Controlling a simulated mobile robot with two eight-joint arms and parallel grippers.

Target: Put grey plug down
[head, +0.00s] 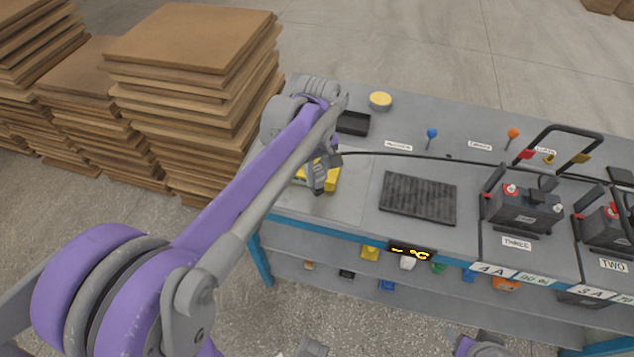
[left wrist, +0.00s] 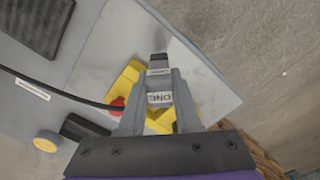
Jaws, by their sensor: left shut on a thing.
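My left gripper (head: 318,184) is over the near left end of the workbench. In the left wrist view the left gripper (left wrist: 160,78) is shut on a grey plug (left wrist: 159,84) with a white label reading ONE and a dark tip. The plug is mostly hidden by my gripper in the head view. A yellow piece (head: 332,178) lies beneath and around the gripper; it also shows in the left wrist view (left wrist: 125,82), with a red part (left wrist: 117,106) beside the gripper. I cannot tell whether the plug touches anything below.
A black cable (head: 400,153) runs across the bench from near the gripper. A dark ribbed mat (head: 418,198), a black tray (head: 353,123) and battery THREE (head: 525,210) are to the right. Board stacks (head: 190,85) stand left of the bench. Bare bench lies left of the mat.

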